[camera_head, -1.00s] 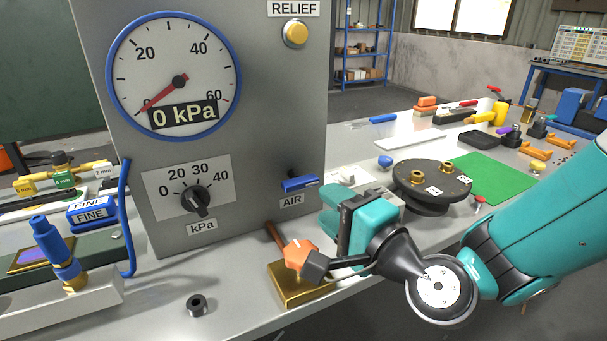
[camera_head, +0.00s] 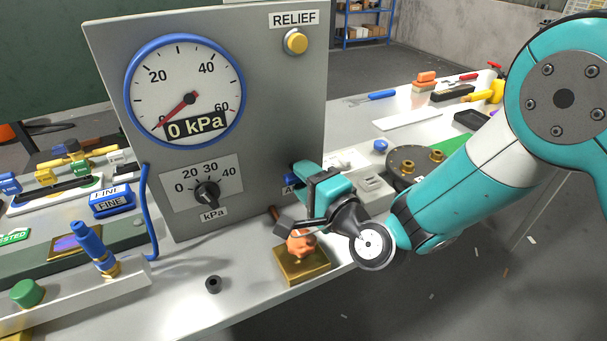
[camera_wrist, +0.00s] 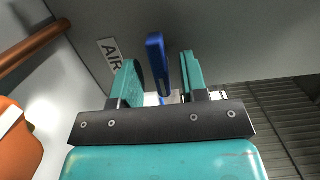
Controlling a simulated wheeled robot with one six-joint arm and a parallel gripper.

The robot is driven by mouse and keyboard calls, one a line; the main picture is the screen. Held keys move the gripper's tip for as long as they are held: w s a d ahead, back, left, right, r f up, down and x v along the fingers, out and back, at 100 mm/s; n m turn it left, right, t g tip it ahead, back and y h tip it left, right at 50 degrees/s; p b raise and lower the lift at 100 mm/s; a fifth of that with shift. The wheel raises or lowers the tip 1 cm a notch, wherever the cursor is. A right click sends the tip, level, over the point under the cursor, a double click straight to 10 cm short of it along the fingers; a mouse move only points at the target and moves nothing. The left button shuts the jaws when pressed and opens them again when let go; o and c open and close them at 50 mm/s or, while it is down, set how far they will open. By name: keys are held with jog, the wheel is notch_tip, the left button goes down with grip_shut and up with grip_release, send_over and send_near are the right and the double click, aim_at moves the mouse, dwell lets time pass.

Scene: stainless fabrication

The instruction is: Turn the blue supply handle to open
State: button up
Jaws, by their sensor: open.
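The blue supply handle (camera_wrist: 157,62) stands out from the grey panel beside the AIR label (camera_wrist: 111,52) in the wrist view. My gripper (camera_wrist: 162,80) is open, with one teal finger on each side of the handle's near part. I cannot tell whether either finger touches it. In the head view my gripper (camera_head: 308,180) is at the panel's lower right and hides most of the handle (camera_head: 291,172). The gauge (camera_head: 186,92) on the panel reads 0 kPa.
An orange knob (camera_head: 300,243) on a brass block (camera_head: 303,264) stands just below my gripper, with a brown rod near it. The kPa dial (camera_head: 207,194) and yellow RELIEF button (camera_head: 296,42) are on the panel. A round dark plate (camera_head: 408,160) lies to the right.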

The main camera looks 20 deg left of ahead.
grip_shut()
jog(key=shift+n+h+p, duration=0.3)
jog(key=shift+n+p, duration=0.5)
jog(key=shift+n, duration=1.4)
